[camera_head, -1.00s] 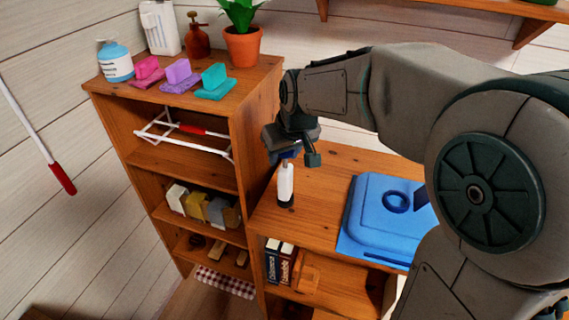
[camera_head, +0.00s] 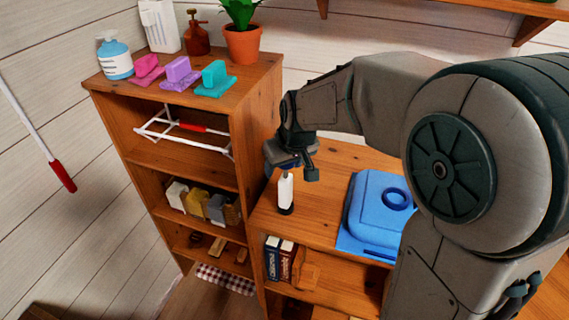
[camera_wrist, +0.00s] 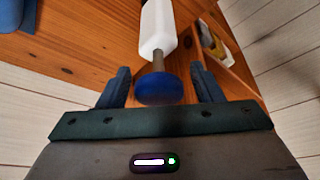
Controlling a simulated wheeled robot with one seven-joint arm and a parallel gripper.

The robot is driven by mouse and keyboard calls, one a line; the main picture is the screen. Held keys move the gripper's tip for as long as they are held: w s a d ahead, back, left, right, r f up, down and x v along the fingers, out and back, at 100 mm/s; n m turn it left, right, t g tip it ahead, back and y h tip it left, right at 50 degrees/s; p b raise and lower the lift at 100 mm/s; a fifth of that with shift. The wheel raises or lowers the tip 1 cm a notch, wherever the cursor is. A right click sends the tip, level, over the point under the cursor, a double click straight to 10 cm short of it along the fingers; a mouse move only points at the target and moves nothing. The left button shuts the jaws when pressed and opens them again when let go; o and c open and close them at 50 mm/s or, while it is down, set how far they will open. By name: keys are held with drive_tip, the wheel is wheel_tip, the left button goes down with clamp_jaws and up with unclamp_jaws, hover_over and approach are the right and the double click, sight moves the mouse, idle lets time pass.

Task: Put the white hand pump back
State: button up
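The white hand pump (camera_head: 286,190) has a white body and a dark lower end, and it appears upright on the lower cabinet's wooden top (camera_head: 318,212). In the wrist view its white body (camera_wrist: 158,30) leads along a thin grey rod to a round blue handle (camera_wrist: 160,90). My gripper (camera_head: 290,168) is directly over the pump and hides the handle in the head view. In the wrist view my gripper's fingers (camera_wrist: 160,87) are spread on either side of the blue handle, with a small gap at each side.
A blue lidded box (camera_head: 375,215) is right of the pump. Books (camera_head: 279,260) are below the pump.

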drive_tip(key=shift+r, duration=0.15)
drive_tip(key=v, duration=1.2)
drive_tip(key=s+d+f+m+h, duration=0.1)
drive_tip(key=s+d+f+m, duration=0.1)
drive_tip(key=s+d+f, duration=0.2)
drive_tip(key=s+d+f+m+g+h, duration=0.1)
drive_tip(key=s+d+f+m, duration=0.2)
drive_tip(key=s+d+f, duration=0.2)
drive_tip(key=s+d, duration=0.3)
drive_tip(key=s, duration=0.3)
drive_tip(key=shift+s+f, duration=0.25)
drive_tip(key=shift+s, duration=0.05)
